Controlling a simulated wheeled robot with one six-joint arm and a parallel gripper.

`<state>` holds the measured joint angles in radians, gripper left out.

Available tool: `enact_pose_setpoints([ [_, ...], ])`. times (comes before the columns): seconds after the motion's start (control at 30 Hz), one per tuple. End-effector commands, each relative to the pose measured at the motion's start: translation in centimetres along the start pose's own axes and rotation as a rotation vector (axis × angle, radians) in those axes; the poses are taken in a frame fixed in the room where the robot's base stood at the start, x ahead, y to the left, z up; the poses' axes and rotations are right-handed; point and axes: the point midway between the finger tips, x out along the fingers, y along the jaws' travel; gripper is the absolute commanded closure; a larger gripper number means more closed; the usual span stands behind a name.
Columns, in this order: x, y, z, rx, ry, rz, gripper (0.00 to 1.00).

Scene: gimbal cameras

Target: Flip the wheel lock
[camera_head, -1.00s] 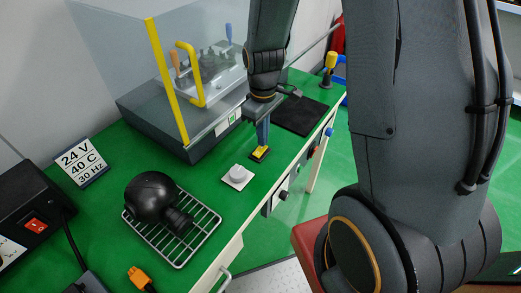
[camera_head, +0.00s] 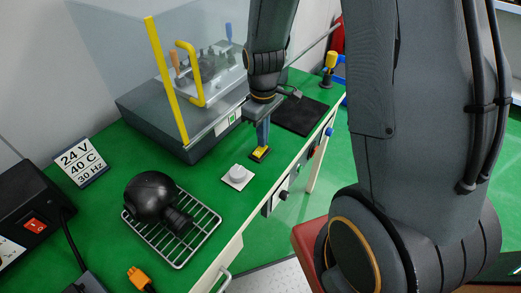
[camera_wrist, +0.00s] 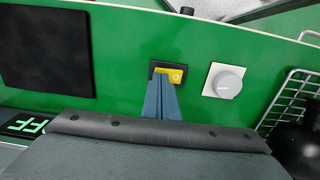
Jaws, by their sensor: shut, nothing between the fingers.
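My gripper (camera_head: 262,145) points straight down over the green table, its blue fingers shut together with nothing between them. The fingertips are at a small yellow rocker switch (camera_head: 260,153) in a dark frame on the table top. In the wrist view, the yellow switch (camera_wrist: 174,75) shows just beyond the fingertips (camera_wrist: 161,78), which cover part of its near left side. I cannot tell whether the tips press on it or only touch it. No part here is clearly labelled as a wheel lock.
A white round knob (camera_head: 237,175) sits close beside the switch. A wire rack (camera_head: 205,234) holds a black round device (camera_head: 150,198). A clear-covered machine with a yellow handle (camera_head: 195,100) stands behind. A black mat (camera_head: 300,115) lies beyond my gripper.

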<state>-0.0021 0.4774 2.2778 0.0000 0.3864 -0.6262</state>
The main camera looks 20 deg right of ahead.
Motion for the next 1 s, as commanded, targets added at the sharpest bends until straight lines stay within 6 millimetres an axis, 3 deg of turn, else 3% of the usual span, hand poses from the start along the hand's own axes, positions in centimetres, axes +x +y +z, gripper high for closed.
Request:
enact_pose_setpoints([
  [0.77, 1.1, 0.0, 0.0, 0.0, 0.0, 0.0, 1.0],
  [1.0, 0.42, -0.02, 0.03, 0.0, 0.0, 0.0, 1.0],
])
